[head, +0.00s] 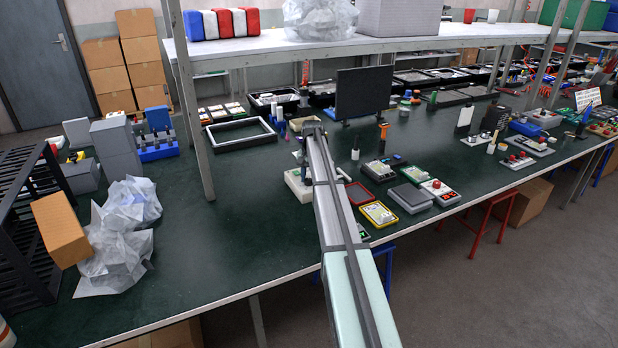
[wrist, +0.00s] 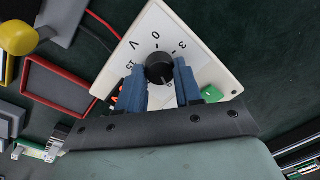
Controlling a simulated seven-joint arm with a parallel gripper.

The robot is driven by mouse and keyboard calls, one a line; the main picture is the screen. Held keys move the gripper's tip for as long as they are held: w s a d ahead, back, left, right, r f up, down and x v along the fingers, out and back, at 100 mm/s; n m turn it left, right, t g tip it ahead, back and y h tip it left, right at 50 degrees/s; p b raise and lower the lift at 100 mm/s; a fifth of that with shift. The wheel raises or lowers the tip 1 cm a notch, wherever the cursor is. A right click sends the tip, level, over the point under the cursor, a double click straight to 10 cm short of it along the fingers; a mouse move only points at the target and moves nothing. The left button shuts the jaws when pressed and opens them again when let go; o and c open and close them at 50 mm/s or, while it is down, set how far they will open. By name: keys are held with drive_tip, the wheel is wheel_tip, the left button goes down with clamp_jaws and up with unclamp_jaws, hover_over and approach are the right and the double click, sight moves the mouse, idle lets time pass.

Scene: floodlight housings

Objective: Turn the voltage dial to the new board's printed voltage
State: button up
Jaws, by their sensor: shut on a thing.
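The voltage dial (wrist: 159,68) is a round black knob on a white panel (wrist: 203,57) in the wrist view. Printed marks 0, 3, 15 and a V show around it; the lower marks are partly hidden by the fingers. My gripper (wrist: 161,80) has its two blue fingers on either side of the knob, shut on it. The knob's pointer is too small to read surely. In the head view the white dial unit (head: 299,186) is partly hidden behind my arm. Several boards lie to its right, including a yellow-framed one (head: 379,214); I cannot tell which is the new board, nor read its voltage.
A red-framed tray (wrist: 60,91) lies close beside the panel, also seen in the head view (head: 360,194). A green button (wrist: 211,94) sits on the panel by the right finger. A dark monitor (head: 362,92) stands behind.

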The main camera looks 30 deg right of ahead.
idle(0.4)
drive_tip(key=o, duration=1)
drive_tip(key=shift+o, duration=0.2)
wheel_tip(320, 180, up, 14)
drive_tip(key=shift+s+d, duration=0.25)
drive_tip(key=shift+f, duration=0.1)
